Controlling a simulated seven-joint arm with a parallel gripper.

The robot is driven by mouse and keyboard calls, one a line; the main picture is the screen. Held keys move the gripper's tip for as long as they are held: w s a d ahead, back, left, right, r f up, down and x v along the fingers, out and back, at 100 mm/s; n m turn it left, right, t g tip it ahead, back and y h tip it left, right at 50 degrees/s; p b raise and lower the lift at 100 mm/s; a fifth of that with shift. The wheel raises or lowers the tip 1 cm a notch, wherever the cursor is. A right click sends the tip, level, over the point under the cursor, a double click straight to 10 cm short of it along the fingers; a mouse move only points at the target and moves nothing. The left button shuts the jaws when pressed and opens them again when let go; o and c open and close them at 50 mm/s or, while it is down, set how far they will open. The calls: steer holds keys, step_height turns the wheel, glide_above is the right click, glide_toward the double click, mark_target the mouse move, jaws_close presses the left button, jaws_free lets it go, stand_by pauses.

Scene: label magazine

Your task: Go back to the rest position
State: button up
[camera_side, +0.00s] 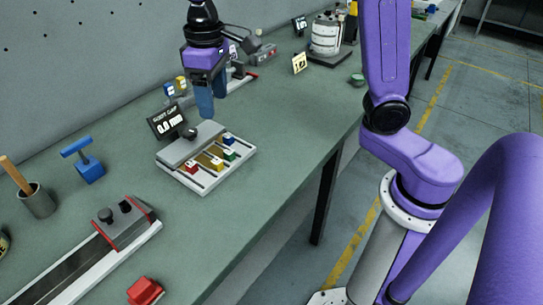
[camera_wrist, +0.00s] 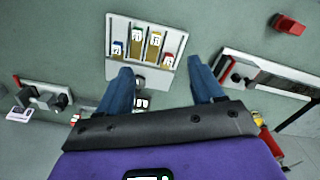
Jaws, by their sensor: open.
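My gripper (camera_side: 205,103) hangs above the green bench with its blue fingers pointing down. In the wrist view my gripper (camera_wrist: 166,80) has its two fingers wide apart with nothing between them. Below and in front of it, the label magazine (camera_side: 208,188) lies on the bench, a pale tray with coloured blocks in lanes: red, yellow, green and blue. It also shows in the wrist view (camera_wrist: 147,24), with numbered labels on the blocks. A black sign (camera_side: 167,122) reading 0.8 mm stands behind the tray. The gripper touches none of these.
A long railed fixture (camera_side: 125,222) lies at the front left, with a red block (camera_side: 145,291) beside it. A blue T-shaped tool (camera_side: 84,162) and a cup with a wooden handle (camera_side: 37,200) stand left. A white cylinder (camera_side: 326,36) stands at the back. The bench right of the tray is clear.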

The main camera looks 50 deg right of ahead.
steer(key=s+d+f+n, duration=0.2)
steer(key=s+d, duration=0.1)
steer(key=s, duration=0.5)
steer(key=s+d+f+n, duration=0.2)
steer(key=s+d+n, duration=0.1)
steer(key=s, duration=0.5)
steer(key=s+d+f+n, duration=0.2)
steer(key=s+d+f, duration=0.1)
steer(key=s, duration=0.5)
steer(key=shift+s+d+n, duration=0.2)
steer(key=shift+d+n, duration=0.2)
steer(key=shift+d, duration=0.2)
